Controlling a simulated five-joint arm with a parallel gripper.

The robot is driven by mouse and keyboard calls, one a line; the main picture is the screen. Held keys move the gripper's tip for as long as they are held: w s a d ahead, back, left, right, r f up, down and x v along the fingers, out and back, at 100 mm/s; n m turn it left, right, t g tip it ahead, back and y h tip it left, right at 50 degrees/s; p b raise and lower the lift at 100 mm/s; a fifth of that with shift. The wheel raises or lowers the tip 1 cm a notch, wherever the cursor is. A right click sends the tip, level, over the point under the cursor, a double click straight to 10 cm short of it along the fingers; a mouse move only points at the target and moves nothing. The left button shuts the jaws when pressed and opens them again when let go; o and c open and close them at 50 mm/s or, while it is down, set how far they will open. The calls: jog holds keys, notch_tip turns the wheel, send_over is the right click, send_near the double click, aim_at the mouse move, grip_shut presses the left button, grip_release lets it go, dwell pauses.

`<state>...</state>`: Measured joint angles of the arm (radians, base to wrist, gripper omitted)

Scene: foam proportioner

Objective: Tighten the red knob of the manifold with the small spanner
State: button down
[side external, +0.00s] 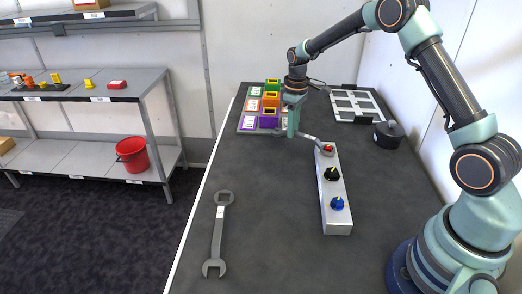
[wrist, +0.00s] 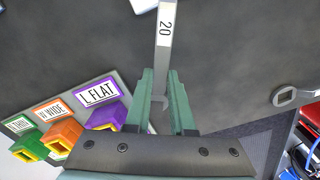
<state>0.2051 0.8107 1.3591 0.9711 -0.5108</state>
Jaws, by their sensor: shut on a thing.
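My gripper (side external: 292,134) is shut on the small spanner (side external: 309,137), which also shows in the wrist view (wrist: 164,40) with a "20" label. My fingers (wrist: 161,88) grip it near one end. In the side view its other end reaches right to the red knob (side external: 328,148) at the far end of the grey manifold (side external: 334,190). I cannot tell whether the spanner's head is around the knob or just above or beside it. That head is out of the wrist view. A black knob (side external: 331,173) and a blue knob (side external: 337,203) sit nearer along the manifold.
A large spanner (side external: 217,238) lies on the table at left. Purple, orange and green blocks (side external: 269,118) stand on a labelled board behind my gripper. A dark round pot (side external: 388,135) and a grey framed tray (side external: 357,105) are at back right.

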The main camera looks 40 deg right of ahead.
jog(key=shift+w+d+m, duration=0.2)
jog(key=shift+d+m, duration=1.45)
jog(key=shift+m, duration=0.05)
jog(key=shift+s+d+m, duration=0.2)
jog(key=shift+d+m, duration=1.1)
jog(key=shift+d, duration=0.05)
jog(key=shift+w+a+n, duration=0.2)
jog(key=shift+a+n, duration=0.8)
jog(key=shift+a, duration=0.05)
notch_tip(320, 180, up, 6)
